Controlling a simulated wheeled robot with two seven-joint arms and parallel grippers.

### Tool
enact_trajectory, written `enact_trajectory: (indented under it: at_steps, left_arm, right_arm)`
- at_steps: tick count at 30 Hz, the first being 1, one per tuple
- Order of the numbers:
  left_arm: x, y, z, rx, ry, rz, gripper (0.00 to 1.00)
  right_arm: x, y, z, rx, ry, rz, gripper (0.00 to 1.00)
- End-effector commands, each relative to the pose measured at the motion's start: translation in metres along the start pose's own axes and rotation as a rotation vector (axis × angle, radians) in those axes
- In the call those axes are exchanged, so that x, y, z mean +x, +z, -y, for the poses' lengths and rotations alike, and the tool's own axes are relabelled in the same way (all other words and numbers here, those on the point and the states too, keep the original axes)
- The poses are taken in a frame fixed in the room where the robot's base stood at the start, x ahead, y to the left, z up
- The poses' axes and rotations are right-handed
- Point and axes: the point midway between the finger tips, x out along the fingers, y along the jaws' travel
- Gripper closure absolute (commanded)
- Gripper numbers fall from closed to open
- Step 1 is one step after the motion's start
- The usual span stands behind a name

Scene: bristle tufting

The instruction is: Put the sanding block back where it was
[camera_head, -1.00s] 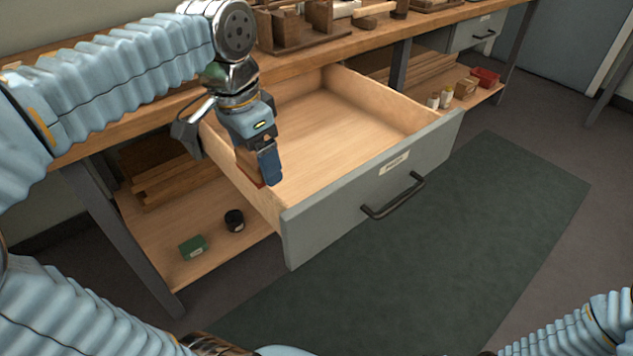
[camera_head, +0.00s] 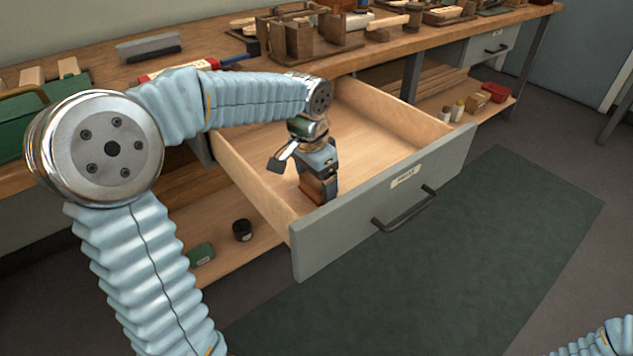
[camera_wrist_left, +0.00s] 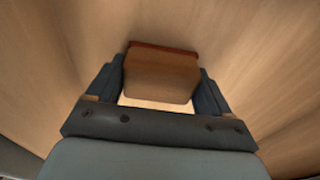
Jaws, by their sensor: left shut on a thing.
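The sanding block (camera_wrist_left: 160,76) is a brown wooden block with a reddish-brown layer along its far edge in the left wrist view. My left gripper (camera_wrist_left: 160,88) is shut on it, one finger on each side. In the head view, my left gripper (camera_head: 321,187) points down inside the open drawer (camera_head: 385,140), near its front left corner. Only a little of the brown block (camera_head: 311,186) shows there between the fingers. I cannot tell whether the block touches the drawer floor. My right gripper is out of view.
The drawer's grey front (camera_head: 350,229) and its left wooden side (camera_head: 248,178) stand close to my left gripper. The rest of the drawer floor is bare. On the lower shelf are a green box (camera_head: 202,254) and a black jar (camera_head: 242,230). Tools line the workbench above.

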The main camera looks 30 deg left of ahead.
Motion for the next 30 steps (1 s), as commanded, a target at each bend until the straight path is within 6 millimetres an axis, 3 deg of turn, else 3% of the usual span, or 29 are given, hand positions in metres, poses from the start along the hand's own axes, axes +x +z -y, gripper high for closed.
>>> enact_trajectory:
  at_steps: [9, 10, 14, 23, 30]
  left_arm:
    - [0.003, 0.001, 0.0, -0.001, 0.0, 0.0, 0.48]
    - [0.003, 0.001, 0.0, -0.001, 0.0, 0.0, 0.18]
    - [0.002, 0.001, 0.0, -0.001, 0.0, 0.0, 0.0]
    - [-0.005, 0.0, 0.0, -0.001, -0.001, -0.001, 0.0]
    - [-0.053, -0.001, 0.0, -0.001, -0.002, -0.003, 0.0]
  right_arm:
    - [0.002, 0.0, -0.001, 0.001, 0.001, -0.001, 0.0]
    - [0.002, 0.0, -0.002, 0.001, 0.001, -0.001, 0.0]
    - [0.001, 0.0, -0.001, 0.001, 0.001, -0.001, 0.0]
    - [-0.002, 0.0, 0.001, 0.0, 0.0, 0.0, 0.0]
    - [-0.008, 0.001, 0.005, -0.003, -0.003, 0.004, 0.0]
